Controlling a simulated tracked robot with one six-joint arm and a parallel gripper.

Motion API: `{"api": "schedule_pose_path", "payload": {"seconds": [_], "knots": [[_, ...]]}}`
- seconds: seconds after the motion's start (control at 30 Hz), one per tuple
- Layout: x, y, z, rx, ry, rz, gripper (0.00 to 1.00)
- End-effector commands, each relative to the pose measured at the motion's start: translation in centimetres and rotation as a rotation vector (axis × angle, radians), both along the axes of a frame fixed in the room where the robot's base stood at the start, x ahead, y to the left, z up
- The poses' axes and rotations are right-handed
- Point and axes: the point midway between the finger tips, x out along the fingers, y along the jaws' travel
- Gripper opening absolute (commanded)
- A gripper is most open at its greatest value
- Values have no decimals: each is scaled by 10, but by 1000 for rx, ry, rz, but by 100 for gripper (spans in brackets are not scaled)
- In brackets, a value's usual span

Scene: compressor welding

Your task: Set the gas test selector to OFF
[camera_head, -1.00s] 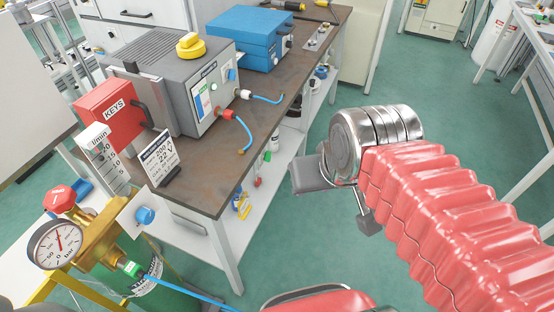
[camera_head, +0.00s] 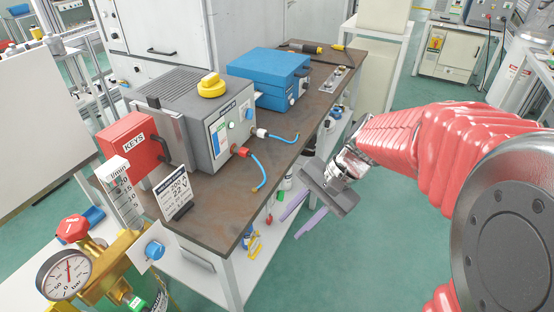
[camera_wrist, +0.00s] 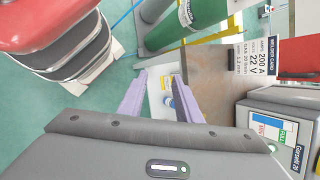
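The grey welding machine (camera_head: 190,115) stands on the brown bench top, its front panel facing right. The panel carries a blue-and-white knob (camera_head: 249,114), a coloured label (camera_head: 219,137) and a small green button. I cannot read which control is the gas test selector, nor its setting. In the wrist view, part of the panel (camera_wrist: 273,130) shows at the lower right, with its knob out of view. My gripper (camera_head: 290,227) hangs right of the bench's front edge, apart from the machine. In the wrist view, its two lilac fingers (camera_wrist: 160,75) are spread and empty.
Red KEYS box (camera_head: 134,149), welder card (camera_head: 176,192) and blue box (camera_head: 268,78) stand on the bench. Hoses leave the panel. Green floor right of the bench is open.

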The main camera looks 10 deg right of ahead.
Motion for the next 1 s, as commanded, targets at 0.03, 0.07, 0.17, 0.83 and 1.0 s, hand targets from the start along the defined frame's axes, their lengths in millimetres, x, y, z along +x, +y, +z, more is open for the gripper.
{"api": "schedule_pose_path", "payload": {"seconds": [0.03, 0.07, 0.17, 0.83, 1.0], "knots": [[7, -1, -6, 34, 35, -36, 31], [11, -1, -9, 55, 54, -58, 31], [24, -2, -17, 126, 116, -131, 31], [115, -39, -93, 618, 507, -613, 31], [136, -58, -118, 750, 595, -733, 31]]}}
